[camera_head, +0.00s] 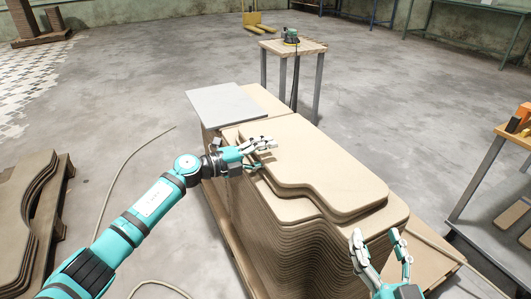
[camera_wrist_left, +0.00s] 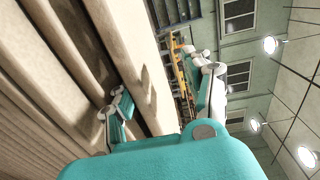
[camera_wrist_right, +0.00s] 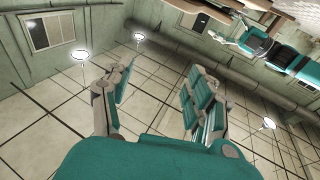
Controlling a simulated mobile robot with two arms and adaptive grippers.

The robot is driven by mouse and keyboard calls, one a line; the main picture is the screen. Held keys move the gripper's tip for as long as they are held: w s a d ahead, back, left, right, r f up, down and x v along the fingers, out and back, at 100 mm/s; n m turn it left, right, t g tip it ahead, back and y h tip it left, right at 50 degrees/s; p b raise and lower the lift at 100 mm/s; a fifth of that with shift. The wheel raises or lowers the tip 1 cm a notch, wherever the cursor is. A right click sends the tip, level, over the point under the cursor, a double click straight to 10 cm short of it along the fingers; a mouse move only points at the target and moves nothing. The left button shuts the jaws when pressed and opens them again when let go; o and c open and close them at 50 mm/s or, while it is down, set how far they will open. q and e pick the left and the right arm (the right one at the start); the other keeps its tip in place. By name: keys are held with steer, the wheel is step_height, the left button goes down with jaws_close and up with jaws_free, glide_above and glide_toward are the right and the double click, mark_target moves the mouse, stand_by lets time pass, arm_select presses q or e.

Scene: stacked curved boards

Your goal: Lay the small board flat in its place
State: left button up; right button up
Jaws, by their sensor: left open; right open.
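The small board (camera_head: 320,165) is pale tan with a curved outline and lies on top of the tall stack of curved boards (camera_head: 285,235). A gap or dark edge shows under its front side. My left gripper (camera_head: 260,155) is open at the board's left edge, with one finger over the top and another lower beside the edge. In the left wrist view its fingers (camera_wrist_left: 163,100) stand on either side of a board edge; contact cannot be told. My right gripper (camera_head: 380,250) is open and empty, fingers upward, by the stack's near right corner; it also shows in the right wrist view (camera_wrist_right: 155,100).
A grey flat panel (camera_head: 225,105) lies at the stack's far left end. A small table (camera_head: 295,46) with a green tool stands behind. Another board stack (camera_head: 28,215) is at the left, a workbench (camera_head: 490,170) at the right. A cable crosses the floor on the left.

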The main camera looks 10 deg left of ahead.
steer(key=s+d+f+g+h+p, duration=0.1)
steer(key=s+f+g, duration=0.3)
steer(key=f, duration=0.4)
steer(key=s+d+f+g+h+p, duration=0.2)
steer(key=s+d+f+g+p, duration=0.1)
steer(key=f+g, duration=0.4)
steer(key=shift+s+d+f+m+h, duration=0.35)
steer(key=shift+s+f, duration=0.1)
steer(key=shift+s, duration=0.4)
stand_by(2.8)
steer(key=shift+d, duration=0.1)
